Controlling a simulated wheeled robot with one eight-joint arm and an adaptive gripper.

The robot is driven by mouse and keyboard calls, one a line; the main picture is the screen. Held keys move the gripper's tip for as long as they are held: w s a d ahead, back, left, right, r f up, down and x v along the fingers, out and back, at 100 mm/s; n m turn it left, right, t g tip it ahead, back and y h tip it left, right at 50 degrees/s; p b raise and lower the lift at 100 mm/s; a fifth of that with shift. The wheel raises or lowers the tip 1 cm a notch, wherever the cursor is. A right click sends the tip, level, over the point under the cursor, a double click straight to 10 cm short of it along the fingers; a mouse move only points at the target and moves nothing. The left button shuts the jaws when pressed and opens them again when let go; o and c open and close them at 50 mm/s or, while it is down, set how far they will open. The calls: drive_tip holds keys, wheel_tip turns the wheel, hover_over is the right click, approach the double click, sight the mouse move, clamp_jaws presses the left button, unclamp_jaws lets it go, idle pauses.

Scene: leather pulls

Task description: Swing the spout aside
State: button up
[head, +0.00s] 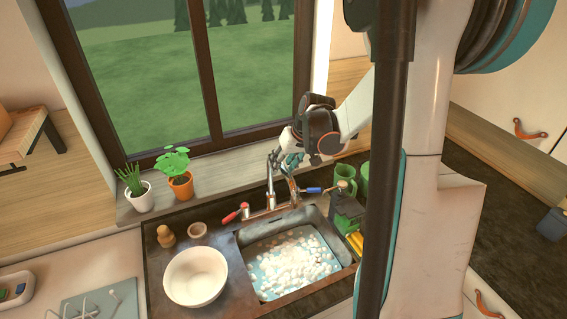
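The faucet (271,181) stands upright behind the sink, with a red handle (236,213) on its left and a blue handle (314,190) on its right. The spout (293,190) reaches forward from the faucet toward the sink basin. My gripper (290,166) is at the upper part of the spout, just right of the faucet's column. The fingers are small and partly overlap the spout, so I cannot tell whether they touch it or are closed on it.
The sink (330,244) holds water with white foam. A white bowl (195,276) stands left of it. A green mug (343,177) and a dark caddy (345,212) stand to the right. Potted plants (180,186) line the windowsill. My column hides part of the right counter.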

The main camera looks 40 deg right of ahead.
drive_tip(key=shift+c, duration=0.4)
clamp_jaws()
drive_tip(key=shift+d, duration=0.1)
drive_tip(key=w+d+n+g+y+b, duration=0.1)
drive_tip(key=d+n+g+y+b, duration=0.1)
drive_tip(key=d+n+b, duration=0.2)
drive_tip(key=shift+w+d+n+y, duration=0.3)
drive_tip(key=shift+d+n+y, duration=0.1)
drive_tip(key=shift+d+n, duration=1.65)
drive_tip(key=shift+a, duration=0.15)
